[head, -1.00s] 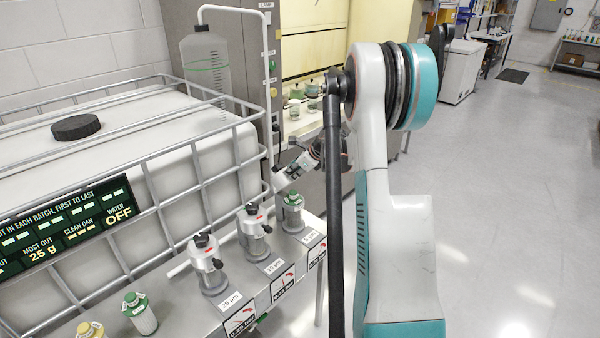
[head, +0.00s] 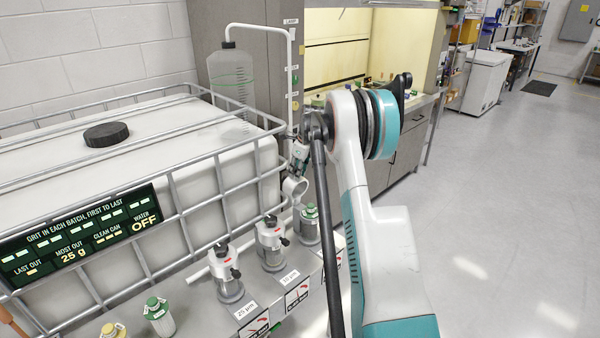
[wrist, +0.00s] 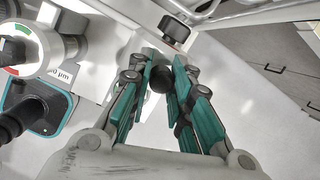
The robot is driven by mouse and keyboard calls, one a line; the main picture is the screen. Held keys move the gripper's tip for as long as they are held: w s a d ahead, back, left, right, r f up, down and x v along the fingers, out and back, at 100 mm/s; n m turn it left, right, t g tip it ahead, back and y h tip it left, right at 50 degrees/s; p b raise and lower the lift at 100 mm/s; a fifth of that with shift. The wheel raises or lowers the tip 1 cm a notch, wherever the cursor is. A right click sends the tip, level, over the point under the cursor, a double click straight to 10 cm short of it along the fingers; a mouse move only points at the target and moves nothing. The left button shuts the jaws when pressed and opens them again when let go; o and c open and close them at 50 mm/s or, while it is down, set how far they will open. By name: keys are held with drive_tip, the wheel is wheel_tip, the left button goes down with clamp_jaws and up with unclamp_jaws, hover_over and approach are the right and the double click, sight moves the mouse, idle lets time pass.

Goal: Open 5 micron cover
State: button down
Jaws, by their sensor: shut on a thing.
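The 5 micron housing (head: 308,232) is the farthest of three in a row, and its green-topped insert (head: 309,212) shows uncovered. Its pale cover (head: 294,188) stands tilted up above and left of the insert, apart from the insert's top. My gripper (head: 299,160) is at the upper end of this cover. In the wrist view, the green-padded fingers of my gripper (wrist: 158,85) are closed around a round black knob (wrist: 159,79). How the cover joins its housing cannot be made out. The 5 micron label is hidden behind my arm in the head view.
The 10 micron housing (head: 271,245) and 25 micron housing (head: 226,272) stand nearer, with covers on. A caged white tank (head: 120,185) is close on the left. Loose green (head: 158,315) and yellow (head: 113,331) capped cartridges sit in front. Open floor lies right.

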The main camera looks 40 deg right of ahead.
drive_tip(key=shift+w+a, duration=0.1)
drive_tip(key=shift+w, duration=0.05)
drive_tip(key=c, duration=1.5)
unclamp_jaws()
drive_tip(key=shift+w+f, duration=0.1)
drive_tip(key=shift+o, duration=0.2)
drive_tip(key=v, duration=1.2)
